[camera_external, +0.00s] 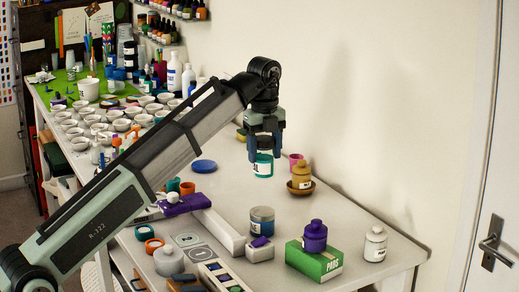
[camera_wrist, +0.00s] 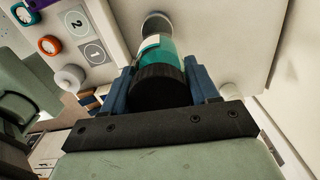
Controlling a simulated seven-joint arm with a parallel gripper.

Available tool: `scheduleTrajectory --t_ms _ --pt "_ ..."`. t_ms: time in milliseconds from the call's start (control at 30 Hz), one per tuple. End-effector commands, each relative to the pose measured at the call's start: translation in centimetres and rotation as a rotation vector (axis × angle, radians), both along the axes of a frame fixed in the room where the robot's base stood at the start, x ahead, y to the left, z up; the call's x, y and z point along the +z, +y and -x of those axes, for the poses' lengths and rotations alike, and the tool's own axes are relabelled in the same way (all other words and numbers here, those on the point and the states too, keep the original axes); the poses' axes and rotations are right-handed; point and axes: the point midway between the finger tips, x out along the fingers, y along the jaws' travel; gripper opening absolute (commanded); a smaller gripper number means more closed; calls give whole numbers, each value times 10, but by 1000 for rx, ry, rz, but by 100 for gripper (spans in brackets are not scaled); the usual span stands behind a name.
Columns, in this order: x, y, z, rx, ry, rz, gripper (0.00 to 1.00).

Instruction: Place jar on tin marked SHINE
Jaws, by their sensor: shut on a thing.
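A teal jar (camera_external: 264,169) with a white label hangs upright between the fingers of my gripper (camera_external: 264,150), above the table. The wrist view shows the jar's teal side (camera_wrist: 163,50) and its black lid, with the blue fingers of my gripper (camera_wrist: 161,88) shut on it. A blue-grey tin (camera_external: 262,219) with a pale label stands on the table, lower in the external view and apart from the jar. Its lettering is too small to read, so I cannot tell if it says SHINE. A round grey top (camera_wrist: 156,22) shows partly behind the jar in the wrist view.
A purple jar (camera_external: 314,236) stands on a green box (camera_external: 315,262), and a white jar (camera_external: 375,244) is to its right. An amber jar (camera_external: 301,174) sits in a brown dish. Many white cups crowd the far left.

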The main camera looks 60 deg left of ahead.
Motion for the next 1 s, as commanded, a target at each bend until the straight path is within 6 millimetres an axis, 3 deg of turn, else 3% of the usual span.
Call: scheduleTrajectory --t_ms 267,533,1000 --pt "-12 -1 6 79 1 0 27" --pt "-54 -1 7 79 8 1 27" --pt "-98 -1 6 78 7 1 27"
